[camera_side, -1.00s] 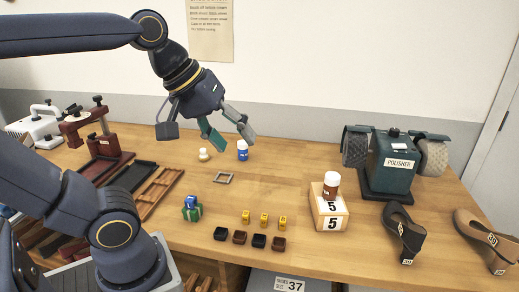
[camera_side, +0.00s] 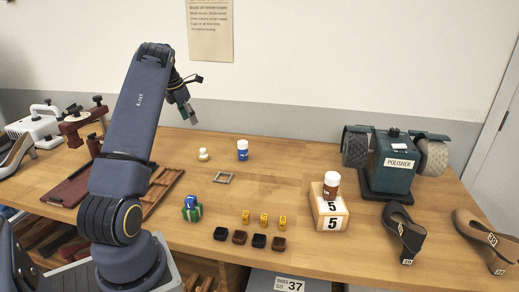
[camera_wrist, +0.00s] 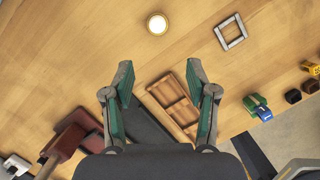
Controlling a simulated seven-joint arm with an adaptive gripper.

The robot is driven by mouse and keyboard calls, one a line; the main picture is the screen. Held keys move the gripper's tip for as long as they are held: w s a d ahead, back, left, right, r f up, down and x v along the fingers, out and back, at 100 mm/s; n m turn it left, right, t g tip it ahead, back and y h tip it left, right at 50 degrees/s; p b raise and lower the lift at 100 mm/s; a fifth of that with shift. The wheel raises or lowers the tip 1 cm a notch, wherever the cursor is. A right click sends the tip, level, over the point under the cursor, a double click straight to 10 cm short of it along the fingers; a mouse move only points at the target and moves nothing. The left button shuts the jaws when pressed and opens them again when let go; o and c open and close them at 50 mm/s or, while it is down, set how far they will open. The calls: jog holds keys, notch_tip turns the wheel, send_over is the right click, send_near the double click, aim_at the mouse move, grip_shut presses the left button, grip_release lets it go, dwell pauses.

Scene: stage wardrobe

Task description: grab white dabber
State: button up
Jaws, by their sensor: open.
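A small cream-white dabber (camera_side: 203,154) with a round knob stands on the bench toward the back, left of a blue bottle with a white cap (camera_side: 243,150). In the wrist view the dabber (camera_wrist: 157,24) is a pale round top near the upper edge, ahead of the fingertips and roughly centred between them. My gripper (camera_wrist: 160,63) is open and empty, its green-padded fingers spread.
A square metal frame (camera_side: 223,178) lies right of the dabber. A numbered block with a brown bottle (camera_side: 331,186) is farther right. Bench around the dabber is clear.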

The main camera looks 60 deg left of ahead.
send_over(202, 149)
jog(key=s, duration=0.2)
jog(key=f, duration=1)
jog(key=shift+d+f, duration=0.3)
jog(key=shift+d, duration=0.05)
jog(key=shift+w+x, duration=0.1)
jog(key=shift+x, duration=1.4)
jog(key=shift+w+x, duration=0.15)
jog(key=shift+x, duration=1.35)
jog(key=shift+s+a+r, duration=0.1)
jog(key=shift+r, duration=0.05)
jog(key=c, duration=1.1)
